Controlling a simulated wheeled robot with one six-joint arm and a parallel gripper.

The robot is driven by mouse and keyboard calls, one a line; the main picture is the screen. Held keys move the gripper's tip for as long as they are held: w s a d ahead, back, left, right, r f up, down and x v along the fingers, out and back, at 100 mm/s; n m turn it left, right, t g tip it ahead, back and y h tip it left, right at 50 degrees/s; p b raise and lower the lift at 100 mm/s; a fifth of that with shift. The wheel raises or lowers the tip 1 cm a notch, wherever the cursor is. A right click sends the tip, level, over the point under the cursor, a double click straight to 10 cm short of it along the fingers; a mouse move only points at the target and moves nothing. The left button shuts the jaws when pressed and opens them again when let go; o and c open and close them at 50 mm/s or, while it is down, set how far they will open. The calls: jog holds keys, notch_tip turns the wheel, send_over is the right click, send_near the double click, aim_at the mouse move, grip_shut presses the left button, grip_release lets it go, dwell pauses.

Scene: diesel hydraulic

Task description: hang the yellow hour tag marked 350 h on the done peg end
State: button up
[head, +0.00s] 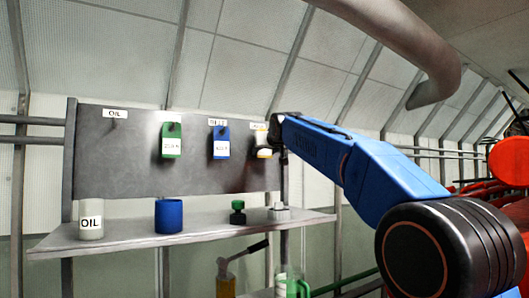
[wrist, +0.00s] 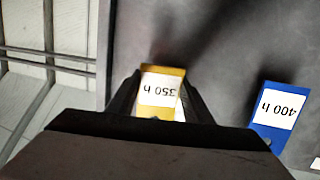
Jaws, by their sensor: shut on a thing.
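The yellow hour tag (wrist: 162,88) reads 350 h, upside down in the wrist view. My gripper (wrist: 158,98) is shut on it, one dark finger at each side. In the head view the tag (head: 264,153) shows at the right end of the dark board, with my gripper (head: 274,140) beside it and partly covering it. Whether the tag touches a peg there cannot be told. A label (head: 259,126) above it is partly hidden and unreadable. I cannot make out which peg is the done peg.
The board (head: 140,165) bears a green tag (head: 171,142) and a blue tag (head: 221,144), which reads 400 h in the wrist view (wrist: 278,108). The peg under the OIL label (head: 115,113) is bare. Cans and small parts stand on the shelf (head: 130,236) below.

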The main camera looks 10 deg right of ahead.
jog(key=o, duration=1.1)
jog(key=a+v, duration=0.1)
jog(key=v, duration=1.6)
jog(key=shift+s+d, duration=0.2)
jog(key=shift+d, duration=0.3)
jog(key=s+d+f+g, duration=0.2)
jog(key=s+f, duration=1.1)
jog(key=f, duration=0.7)
jog(key=s+d+f+g, duration=0.2)
jog(key=s+f+g, duration=0.3)
jog(key=s+f, duration=0.9)
jog(key=s+d+f+g, duration=0.2)
jog(key=s+f, duration=1.1)
jog(key=f, duration=1.2)
jog(key=shift+s+d+f+m+g+h, duration=0.3)
jog(key=shift+d+f+g+h, duration=0.1)
jog(key=shift+g, duration=0.5)
